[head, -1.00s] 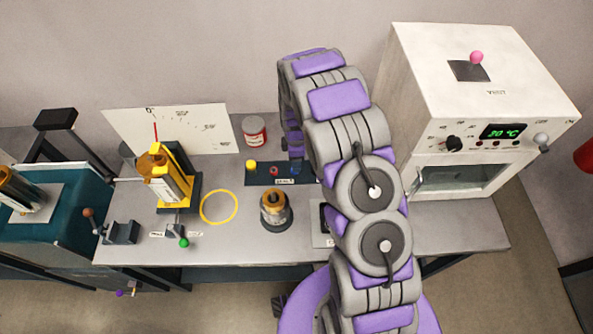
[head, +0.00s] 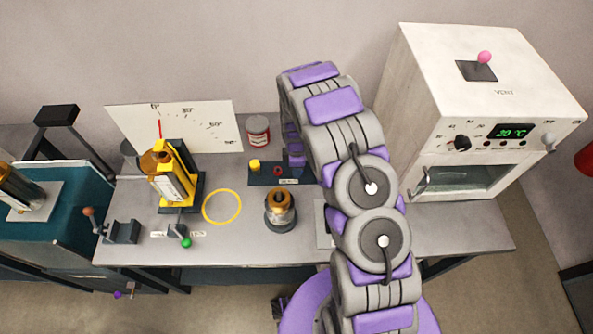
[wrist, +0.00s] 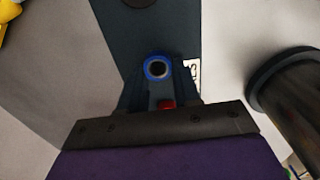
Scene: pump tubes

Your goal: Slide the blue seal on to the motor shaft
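The blue seal (wrist: 149,63) shows in the wrist view as a ring with a dark centre, over the dark seal tray (wrist: 176,25). My gripper (wrist: 159,74) has its dark fingers on either side of the seal, with a gap between them; I cannot tell whether they touch it. In the head view my arm's end hides the blue seal at the right of the seal tray (head: 263,182). The motor (head: 280,213) stands upright on the bench, its copper-coloured top facing up; the shaft is too small to make out.
A red seal (head: 277,171) and a yellow seal (head: 255,166) are on the tray. A yellow ring (head: 222,191) lies left of the motor. A can (head: 257,133) stands behind the tray, an oven (head: 480,110) at right.

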